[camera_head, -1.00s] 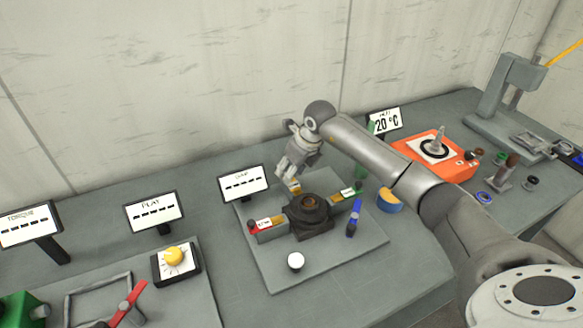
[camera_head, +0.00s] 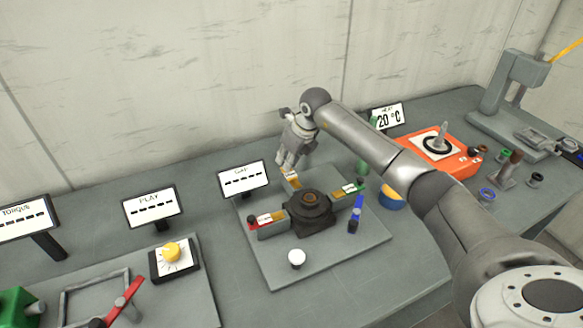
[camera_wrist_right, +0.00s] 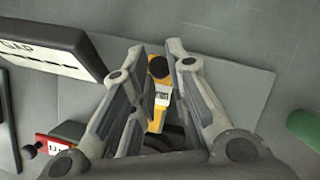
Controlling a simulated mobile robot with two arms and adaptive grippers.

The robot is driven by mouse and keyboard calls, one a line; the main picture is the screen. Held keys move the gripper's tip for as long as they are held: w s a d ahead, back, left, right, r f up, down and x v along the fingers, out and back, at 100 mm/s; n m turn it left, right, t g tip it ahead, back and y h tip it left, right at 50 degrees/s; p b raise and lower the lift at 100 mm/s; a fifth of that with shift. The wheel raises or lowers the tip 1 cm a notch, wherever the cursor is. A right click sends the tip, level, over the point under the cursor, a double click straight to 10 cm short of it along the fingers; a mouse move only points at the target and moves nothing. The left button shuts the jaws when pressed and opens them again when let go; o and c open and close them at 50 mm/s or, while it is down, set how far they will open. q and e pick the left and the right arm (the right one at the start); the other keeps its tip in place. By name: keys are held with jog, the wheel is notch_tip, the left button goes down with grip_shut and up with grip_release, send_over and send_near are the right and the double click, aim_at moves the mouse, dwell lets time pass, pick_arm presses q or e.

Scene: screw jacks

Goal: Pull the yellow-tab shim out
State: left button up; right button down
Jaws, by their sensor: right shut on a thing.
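The yellow-tab shim (camera_head: 292,181) lies at the back side of the dark screw jack (camera_head: 310,212), on a grey base plate (camera_head: 280,273). My right gripper (camera_head: 287,164) is at the shim's outer end. In the right wrist view the shim (camera_wrist_right: 161,96) has a black knob, a yellow body and a white label, and shows between the two fingers of my right gripper (camera_wrist_right: 159,72), which is shut on it. The shim's inner end and the exact finger contact are hidden. My left gripper is not in view.
A red-tab shim (camera_head: 265,220) and a green-tab shim (camera_head: 350,190) lie left and right of the jack. The GAP display (camera_head: 243,179) stands close left of my gripper.

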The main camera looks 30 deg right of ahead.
jog(key=shift+w+f, duration=0.1)
jog(key=shift+w, duration=0.3)
jog(key=shift+r, duration=0.25)
jog(key=c, duration=1.7)
grip_release()
jog(key=shift+w+d, duration=0.1)
jog(key=shift+c, duration=0.2)
jog(key=o, duration=0.4)
jog(key=shift+w+f, duration=0.1)
jog(key=shift+w, duration=0.05)
jog(key=v, duration=1.2)
